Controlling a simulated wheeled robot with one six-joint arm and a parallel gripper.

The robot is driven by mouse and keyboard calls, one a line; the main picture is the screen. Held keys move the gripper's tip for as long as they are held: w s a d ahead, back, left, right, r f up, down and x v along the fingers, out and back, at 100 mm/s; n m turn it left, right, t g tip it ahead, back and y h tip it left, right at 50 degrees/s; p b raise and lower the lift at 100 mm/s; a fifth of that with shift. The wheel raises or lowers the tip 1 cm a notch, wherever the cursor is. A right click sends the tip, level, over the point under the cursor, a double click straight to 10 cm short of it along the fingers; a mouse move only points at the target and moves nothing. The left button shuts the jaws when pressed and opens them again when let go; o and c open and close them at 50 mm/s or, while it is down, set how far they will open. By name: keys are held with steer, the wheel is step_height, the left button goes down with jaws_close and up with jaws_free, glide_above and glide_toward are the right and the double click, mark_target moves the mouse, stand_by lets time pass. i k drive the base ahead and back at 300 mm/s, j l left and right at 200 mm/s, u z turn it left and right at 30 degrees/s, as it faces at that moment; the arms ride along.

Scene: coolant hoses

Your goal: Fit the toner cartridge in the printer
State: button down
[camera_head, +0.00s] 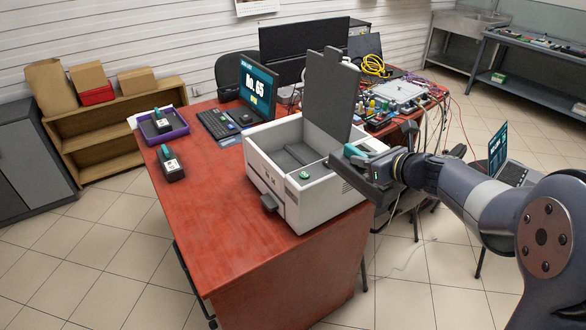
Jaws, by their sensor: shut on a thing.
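The printer (345,208), a white box with its grey lid (330,95) raised, stands on the red desk; its inner bay (297,152) is open to view. My gripper (378,162) is shut on a dark toner cartridge (359,172) with a teal handle, at the printer's right side and about rim height, outside the bay. My gripper's fingers are partly hidden against the cartridge. A second dark cartridge (173,172) with a white label and teal top lies on the desk at left. A third (161,124) sits in a purple tray (180,135).
Cables and electronics (400,95) crowd the desk at the back right. The raised lid stands close to my gripper's left. The desk's front left (215,225) is clear.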

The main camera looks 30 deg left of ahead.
mark_target(293, 167)
steer(key=i+j, duration=0.15)
steer(key=j, duration=0.15)
steer(key=i+j, duration=0.1)
steer(key=j, duration=0.25)
steer(key=i+j, duration=0.15)
steer(key=j, duration=0.15)
steer(key=i+j, duration=0.1)
steer(key=j, duration=0.25)
